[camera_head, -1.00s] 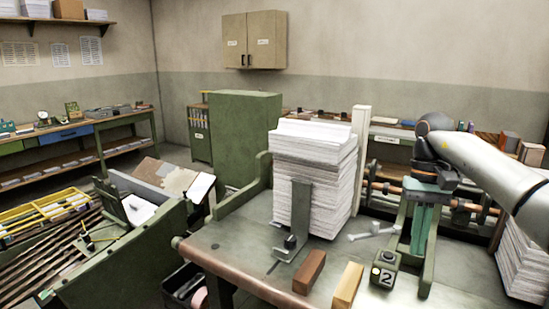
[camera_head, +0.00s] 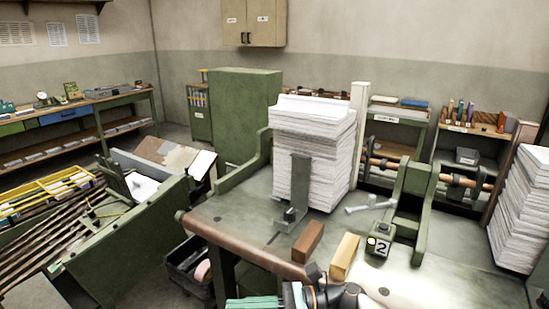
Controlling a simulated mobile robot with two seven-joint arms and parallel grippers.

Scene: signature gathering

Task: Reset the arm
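My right arm's end shows at the bottom edge of the head view, in front of the green bench (camera_head: 215,212). Its gripper (camera_head: 252,302) has teal parts pointing left and is cut off by the frame. I cannot tell whether its fingers are open or shut, and nothing clearly shows in it. The dark wrist behind it lies close to the front of a yellowish wood block (camera_head: 345,256). My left gripper is not in view.
A tall paper stack (camera_head: 313,160) stands on the bench behind a metal bracket. A brown block (camera_head: 308,242), a box marked 2 (camera_head: 380,240) and a green upright frame (camera_head: 412,205) are nearby. Another paper stack (camera_head: 522,215) is at right. The bench's front right is clear.

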